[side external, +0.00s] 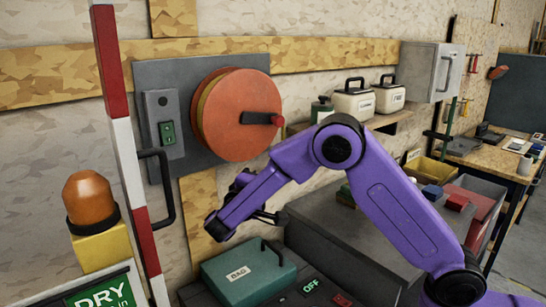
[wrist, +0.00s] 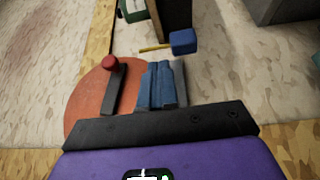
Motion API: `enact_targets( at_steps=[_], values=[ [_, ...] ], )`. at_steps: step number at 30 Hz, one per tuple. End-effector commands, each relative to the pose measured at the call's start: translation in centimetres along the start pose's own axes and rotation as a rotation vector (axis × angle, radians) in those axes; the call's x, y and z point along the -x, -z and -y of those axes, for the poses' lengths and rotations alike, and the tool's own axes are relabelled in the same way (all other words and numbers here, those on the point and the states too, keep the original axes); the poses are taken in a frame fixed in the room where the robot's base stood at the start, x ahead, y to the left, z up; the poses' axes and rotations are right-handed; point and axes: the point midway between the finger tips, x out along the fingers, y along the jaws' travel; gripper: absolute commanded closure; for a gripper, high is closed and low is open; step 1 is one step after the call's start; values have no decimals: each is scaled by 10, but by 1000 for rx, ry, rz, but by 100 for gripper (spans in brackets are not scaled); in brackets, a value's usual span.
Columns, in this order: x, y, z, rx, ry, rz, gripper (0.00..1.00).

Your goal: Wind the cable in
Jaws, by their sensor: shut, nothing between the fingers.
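The round orange reel (side external: 235,112) is mounted on a grey wall plate (side external: 150,75). A dark crank arm with a red knob (side external: 277,119) crosses its face, the knob at the right edge. In the wrist view the reel (wrist: 88,98) lies at lower left, with the red knob (wrist: 110,63) on its crank. My gripper (wrist: 161,68) is shut and empty, to the right of the knob and apart from it. In the side view my wrist hangs below the reel, and the fingers are mostly hidden. I cannot make out a loose cable.
A green switch (side external: 168,132) sits left of the reel, above a dark handle (side external: 158,190). A red-and-white post (side external: 124,150) and an orange beacon (side external: 90,197) stand at left. A teal case (side external: 245,275) lies below.

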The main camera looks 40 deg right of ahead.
Motion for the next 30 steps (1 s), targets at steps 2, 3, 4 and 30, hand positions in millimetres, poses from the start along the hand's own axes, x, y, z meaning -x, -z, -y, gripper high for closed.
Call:
enact_targets(
  at_steps=[2,3,4,30],
  values=[
    [-4,-4,1,76,-61,-34,100],
    [-4,-7,1,122,-103,-59,100],
    [-5,-9,1,161,-137,-81,100],
    [0,-31,-5,604,-652,-440,100]
  ],
)
